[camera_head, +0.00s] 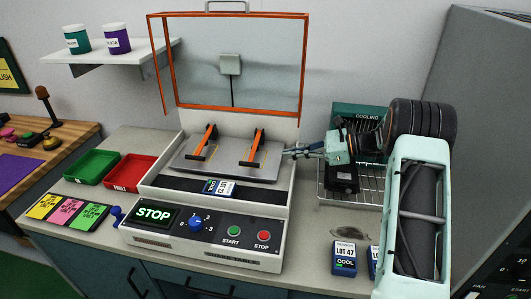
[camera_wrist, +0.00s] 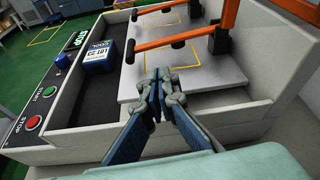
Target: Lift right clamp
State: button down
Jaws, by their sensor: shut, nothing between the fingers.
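The right clamp (camera_head: 254,147) is an orange bar with a black crosspiece at its front end, on the right part of the grey plate (camera_head: 225,166). In the wrist view the right clamp (camera_wrist: 180,38) is the nearer orange bar, running low over the plate beyond my fingers. The left clamp (camera_head: 203,142) looks alike and stands to its left; part of it shows at the wrist view's top (camera_wrist: 160,8). My gripper (camera_head: 288,153) is at the plate's right edge, to the right of the right clamp and apart from it. Its fingers (camera_wrist: 160,88) are shut and empty.
An orange-framed clear lid (camera_head: 230,112) stands open behind the plate. A blue-and-white module (camera_head: 219,187) lies in the dark front strip. The front panel has a STOP screen (camera_head: 154,214) and buttons. A cooling rack (camera_head: 350,190) stands right, under my arm.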

aim_at(262, 163)
jog(key=p+x, duration=0.1)
jog(key=x, duration=0.9)
jog(key=shift+s+r, duration=0.1)
jog(key=shift+r, duration=1.65)
jog(key=shift+r+p, duration=0.5)
jog(key=shift+r, duration=0.75)
jog(key=shift+d, duration=0.15)
